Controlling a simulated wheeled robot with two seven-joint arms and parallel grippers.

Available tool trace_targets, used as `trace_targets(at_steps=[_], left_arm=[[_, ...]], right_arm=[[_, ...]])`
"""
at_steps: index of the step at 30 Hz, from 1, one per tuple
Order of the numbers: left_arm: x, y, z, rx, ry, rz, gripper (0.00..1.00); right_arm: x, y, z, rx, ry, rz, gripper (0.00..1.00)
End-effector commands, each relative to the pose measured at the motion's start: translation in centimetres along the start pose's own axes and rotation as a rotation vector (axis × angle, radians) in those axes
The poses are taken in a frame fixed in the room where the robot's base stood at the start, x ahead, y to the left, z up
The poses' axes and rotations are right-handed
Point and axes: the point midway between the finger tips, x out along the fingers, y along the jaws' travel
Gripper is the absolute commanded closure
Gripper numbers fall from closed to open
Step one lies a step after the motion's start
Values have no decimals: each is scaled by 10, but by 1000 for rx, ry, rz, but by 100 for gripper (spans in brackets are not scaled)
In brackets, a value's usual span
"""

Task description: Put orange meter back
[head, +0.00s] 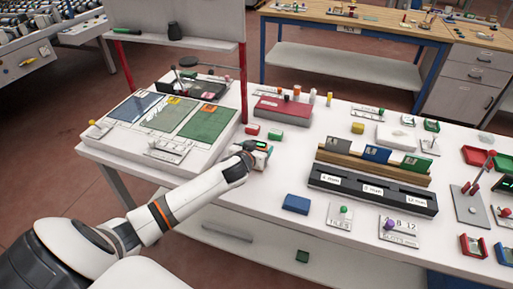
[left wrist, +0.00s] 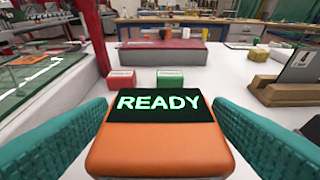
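The orange meter (left wrist: 160,150) has a dark screen reading READY in green letters. In the left wrist view it fills the space between the two teal finger pads of my left gripper (left wrist: 160,135), which press close along both its sides. I cannot tell whether the meter's underside touches the table. My right gripper is not in view.
Red (head: 252,130) and green (head: 275,135) blocks sit just beyond the meter, before a dark red case (head: 283,110). A black slotted rack (head: 370,190) and a blue block (head: 296,204) are to the right. Glass panels (head: 208,122) lie left. Bare tabletop lies between.

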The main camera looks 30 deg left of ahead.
Motion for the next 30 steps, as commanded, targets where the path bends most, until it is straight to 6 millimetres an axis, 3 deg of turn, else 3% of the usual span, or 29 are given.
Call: trace_targets(at_steps=[13, 30], left_arm=[[-7, 0, 2, 1, 1, 1, 20], [-109, 0, 2, 1, 0, 1, 20]], right_arm=[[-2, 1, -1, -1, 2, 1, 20], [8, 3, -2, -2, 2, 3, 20]])
